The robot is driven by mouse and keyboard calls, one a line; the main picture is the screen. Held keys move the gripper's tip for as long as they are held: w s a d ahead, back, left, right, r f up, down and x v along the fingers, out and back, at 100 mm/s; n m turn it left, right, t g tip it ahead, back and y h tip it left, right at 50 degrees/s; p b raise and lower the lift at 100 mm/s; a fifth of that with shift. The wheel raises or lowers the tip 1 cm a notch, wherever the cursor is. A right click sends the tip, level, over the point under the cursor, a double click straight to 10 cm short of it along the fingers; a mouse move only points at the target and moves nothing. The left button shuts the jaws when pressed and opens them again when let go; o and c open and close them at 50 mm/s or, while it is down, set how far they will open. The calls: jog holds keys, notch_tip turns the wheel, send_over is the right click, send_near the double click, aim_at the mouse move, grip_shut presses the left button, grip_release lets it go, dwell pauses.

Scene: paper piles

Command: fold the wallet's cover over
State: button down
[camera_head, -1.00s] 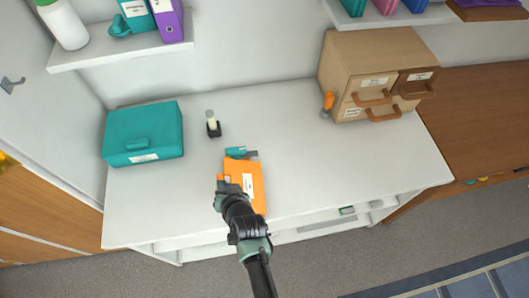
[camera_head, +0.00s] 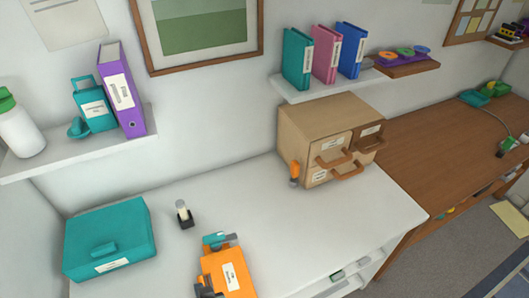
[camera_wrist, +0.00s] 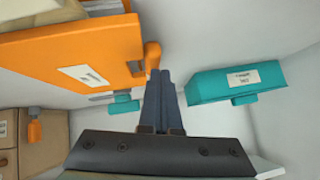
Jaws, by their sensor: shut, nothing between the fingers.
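The orange wallet (camera_head: 238,258) lies on the white desk at the bottom of the head view, with a white label on its face; its near part is cut off. In the wrist view, it is a large orange panel (camera_wrist: 30,52) at upper left, with a pale layered stack at its top edge. A small orange tab (camera_wrist: 152,54) sticks out at its side. My gripper (camera_wrist: 162,74) is shut and empty, its fingertips close beside this tab; I cannot tell whether they touch. In the head view, only a dark part of my gripper shows at the wallet's lower left.
A teal case (camera_head: 110,238) stands left of the wallet; a small dark holder (camera_head: 184,216) stands behind it. A teal item (camera_head: 214,239) lies at the wallet's far edge. A brown drawer cabinet (camera_head: 310,125) stands at the back right. Desk between wallet and cabinet is clear.

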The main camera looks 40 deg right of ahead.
jog(key=shift+s+f, duration=0.1)
jog(key=shift+f, duration=0.05)
